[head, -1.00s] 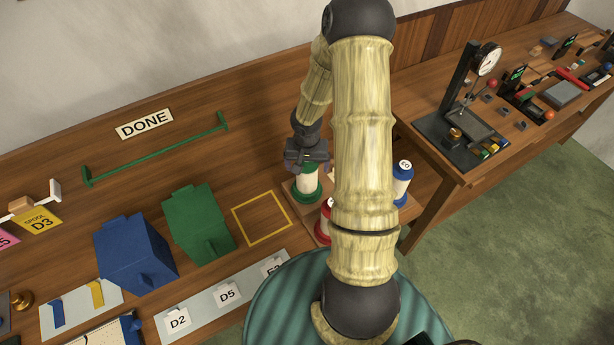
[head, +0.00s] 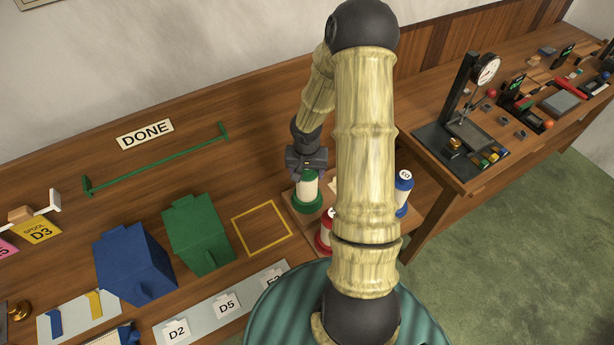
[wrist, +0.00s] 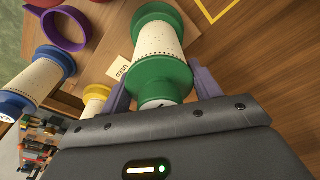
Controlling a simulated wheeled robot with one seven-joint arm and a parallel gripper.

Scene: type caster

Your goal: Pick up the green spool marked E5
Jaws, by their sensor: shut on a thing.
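The green spool (head: 306,192), with green end flanges and a cream wound middle, stands upright on a wooden stand at the right of the bench. In the wrist view the green spool (wrist: 160,50) lies between my gripper's two purple-grey fingers. My gripper (head: 307,172) is shut on its upper end from above. A dark mark shows on the near end of the spool, but I cannot read it. I cannot tell any gap under the spool.
A red spool (head: 324,235) and a blue spool (head: 403,190) stand near it, partly behind my arm in the head view. A yellow spool (wrist: 97,97) is close by. A yellow square outline (head: 262,228) and a green box (head: 197,235) lie left.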

